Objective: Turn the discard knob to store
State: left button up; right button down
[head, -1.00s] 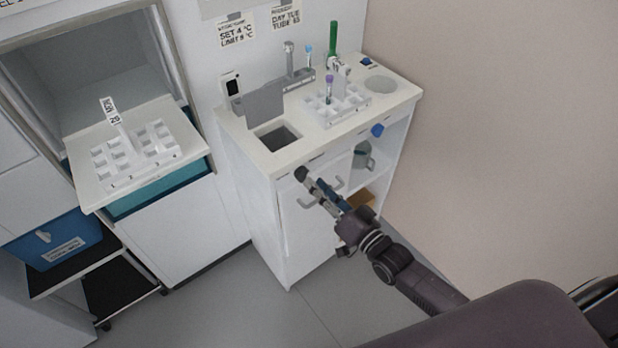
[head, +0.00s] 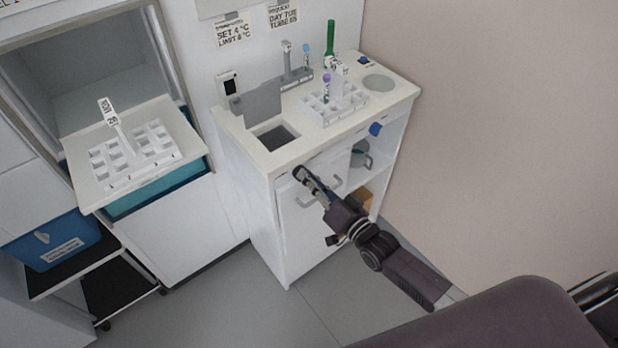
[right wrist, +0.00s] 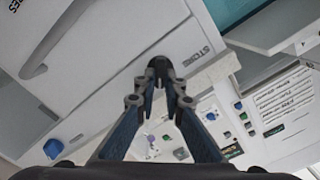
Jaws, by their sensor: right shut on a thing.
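My right gripper (head: 302,177) is at the front of the white cabinet (head: 262,225), just under the counter edge at its left end. Its fingers are shut on the discard knob, which they mostly hide. In the right wrist view the fingertips (right wrist: 160,78) meet at a dark piece against the white front panel. I cannot clearly separate the knob from the fingertips there, nor read its pointer. The STORE label (right wrist: 207,47) is on the panel to the right of the fingertips. My left gripper is not in view.
A door handle (head: 322,190) lies close beside the fingers. A blue knob (head: 376,129) is farther right on the cabinet front. On the counter are an open bin (head: 273,135) and a white tube rack (head: 318,104). A pull-out tray (head: 85,195) stands at the left.

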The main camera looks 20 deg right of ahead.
jog(key=shift+n, duration=0.3)
jog(key=shift+s+a+n, duration=0.1)
jog(key=shift+a+n, duration=0.1)
jog(key=shift+n, duration=3.6)
jog(key=shift+s+a+n, duration=0.1)
jog(key=shift+a+n, duration=0.05)
jog(key=shift+n, duration=3.65)
jog(key=c, duration=2)
grip_release()
jog(key=v, duration=1.2)
